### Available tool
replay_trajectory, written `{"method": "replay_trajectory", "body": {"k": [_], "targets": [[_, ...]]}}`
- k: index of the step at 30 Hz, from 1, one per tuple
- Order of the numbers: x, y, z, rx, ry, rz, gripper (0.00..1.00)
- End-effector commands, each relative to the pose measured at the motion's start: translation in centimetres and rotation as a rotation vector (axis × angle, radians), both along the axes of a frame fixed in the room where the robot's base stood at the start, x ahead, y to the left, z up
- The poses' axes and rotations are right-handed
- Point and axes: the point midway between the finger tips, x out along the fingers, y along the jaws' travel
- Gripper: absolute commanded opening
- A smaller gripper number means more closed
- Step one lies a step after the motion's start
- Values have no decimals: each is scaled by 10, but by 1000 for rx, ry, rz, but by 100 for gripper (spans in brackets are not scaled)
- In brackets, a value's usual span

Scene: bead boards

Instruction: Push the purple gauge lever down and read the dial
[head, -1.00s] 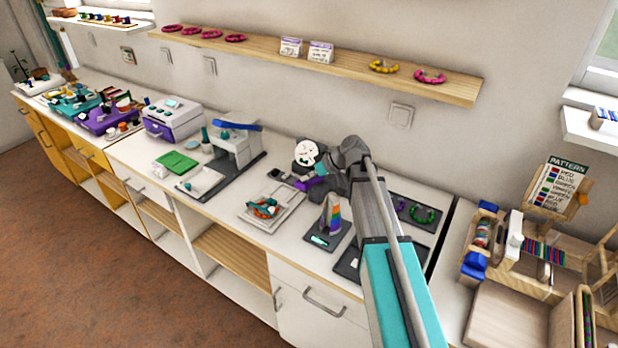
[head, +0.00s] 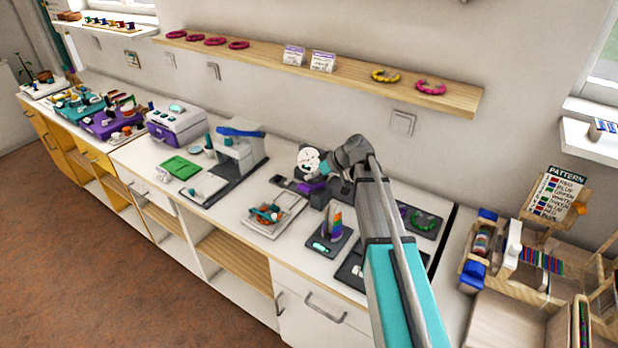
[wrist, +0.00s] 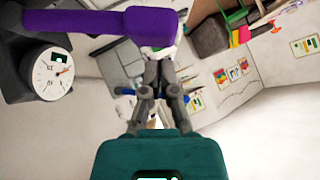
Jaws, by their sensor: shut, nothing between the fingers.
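The gauge has a round white dial (head: 308,160) on a dark stand at the back of the counter. The purple lever (head: 312,187) sits below the dial. In the wrist view, the lever (wrist: 110,24) stretches across the upper left, with its thick end in front of my fingertips. My gripper (wrist: 158,58) is shut and empty, right at this end; contact cannot be told. In the head view my arm partly hides the gauge.
A rainbow cone (head: 335,224) stands on a dark base in front of the gauge. A tray (head: 270,232) of colourful pieces lies front left, and a white press (head: 238,150) stands left. A wooden shelf (head: 340,78) runs above.

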Motion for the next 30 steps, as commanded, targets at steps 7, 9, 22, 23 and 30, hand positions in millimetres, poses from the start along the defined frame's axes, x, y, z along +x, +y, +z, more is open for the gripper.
{"method": "replay_trajectory", "body": {"k": [7,9,22,23,30], "targets": [[-2,-17,26,0,0,-3,0],[-4,-24,31,1,0,-2,0],[-15,-61,65,0,0,0,0],[-16,-64,66,1,-1,0,0],[-19,-74,73,0,0,0,0]]}}
